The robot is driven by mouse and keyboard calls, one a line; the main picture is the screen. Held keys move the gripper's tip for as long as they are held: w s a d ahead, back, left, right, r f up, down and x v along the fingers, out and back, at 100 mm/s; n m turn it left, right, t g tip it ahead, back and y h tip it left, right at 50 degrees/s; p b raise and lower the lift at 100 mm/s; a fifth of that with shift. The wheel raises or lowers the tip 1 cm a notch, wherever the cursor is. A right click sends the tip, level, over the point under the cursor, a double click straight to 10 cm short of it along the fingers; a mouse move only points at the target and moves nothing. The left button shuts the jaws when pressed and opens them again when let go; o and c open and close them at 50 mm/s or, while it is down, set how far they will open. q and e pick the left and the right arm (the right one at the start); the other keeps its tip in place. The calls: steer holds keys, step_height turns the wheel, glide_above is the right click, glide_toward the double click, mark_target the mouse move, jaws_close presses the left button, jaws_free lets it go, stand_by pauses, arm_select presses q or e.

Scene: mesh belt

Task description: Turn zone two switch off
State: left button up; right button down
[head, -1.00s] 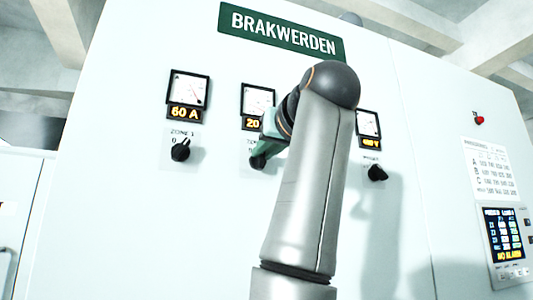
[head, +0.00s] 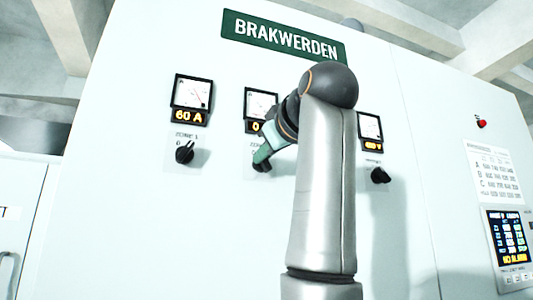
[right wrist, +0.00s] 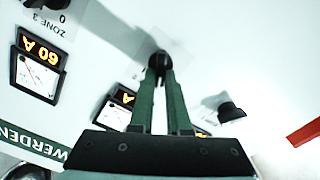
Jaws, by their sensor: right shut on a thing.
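The zone two switch (head: 264,167) is a black rotary knob under the middle meter on the pale cabinet front. In the head view it is mostly hidden behind my right gripper (head: 263,158). The right wrist view shows the black knob (right wrist: 160,60) between the tips of my green fingers, which are shut on it. The amber display (head: 255,127) above it reads 0, partly covered by my arm. My left gripper is not in view.
A similar black knob (head: 185,152) sits to the left under a 60 A display (head: 190,117). Another knob (head: 380,175) is to the right under a third meter. A red button or lamp (head: 482,123) and a screen (head: 507,236) are at the far right.

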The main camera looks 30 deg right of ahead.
stand_by(0.3)
steer(key=c, duration=0.9)
jaws_free()
steer(key=shift+b+v, duration=1.8)
steer(key=shift+v, duration=4.5)
steer(key=shift+f, duration=0.1)
